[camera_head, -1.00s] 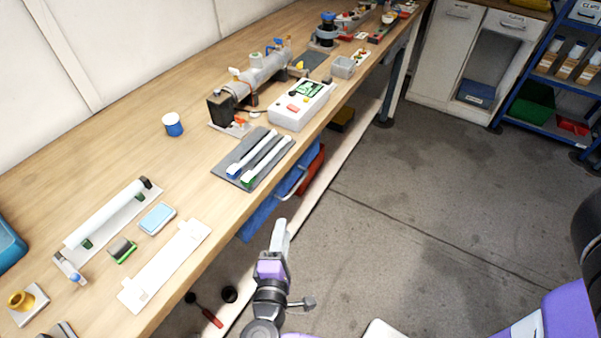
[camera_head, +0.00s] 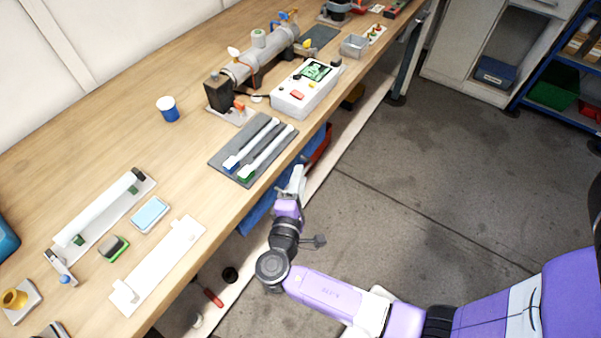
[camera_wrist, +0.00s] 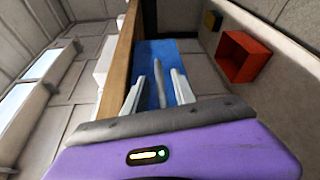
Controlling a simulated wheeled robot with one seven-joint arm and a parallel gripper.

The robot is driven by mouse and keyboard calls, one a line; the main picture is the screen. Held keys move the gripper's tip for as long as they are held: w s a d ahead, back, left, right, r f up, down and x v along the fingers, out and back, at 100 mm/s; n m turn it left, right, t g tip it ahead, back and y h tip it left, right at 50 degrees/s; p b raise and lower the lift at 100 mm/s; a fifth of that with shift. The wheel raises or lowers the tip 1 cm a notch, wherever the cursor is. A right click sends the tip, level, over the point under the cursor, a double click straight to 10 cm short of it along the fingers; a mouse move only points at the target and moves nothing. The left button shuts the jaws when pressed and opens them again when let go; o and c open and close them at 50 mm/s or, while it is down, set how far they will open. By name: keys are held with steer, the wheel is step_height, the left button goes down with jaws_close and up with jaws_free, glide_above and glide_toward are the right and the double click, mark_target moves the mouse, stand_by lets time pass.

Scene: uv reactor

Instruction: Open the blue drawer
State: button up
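The blue drawer (camera_head: 258,212) hangs under the front edge of the workbench; my arm partly hides it in the head view. In the wrist view the blue drawer front (camera_wrist: 152,52) lies ahead, with its light grey bar handle (camera_wrist: 159,84) running away from me. My gripper (camera_wrist: 158,88) is open, with one finger on each side of the handle. Whether either finger touches the handle I cannot tell. In the head view my gripper (camera_head: 297,180) is beside the bench edge at the drawer, and the handle is not clear there.
A red bin (camera_wrist: 243,57) is beside the blue drawer under the bench. The wooden bench top (camera_head: 205,205) carries a dark mat (camera_head: 218,160) with two white-handled tools, near the edge above the drawer. A lower shelf (camera_head: 245,300) holds a red-handled tool. Grey floor to the right is open.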

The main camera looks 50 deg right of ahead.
steer(key=shift+x, duration=0.8)
jaws_close()
stand_by(0.9)
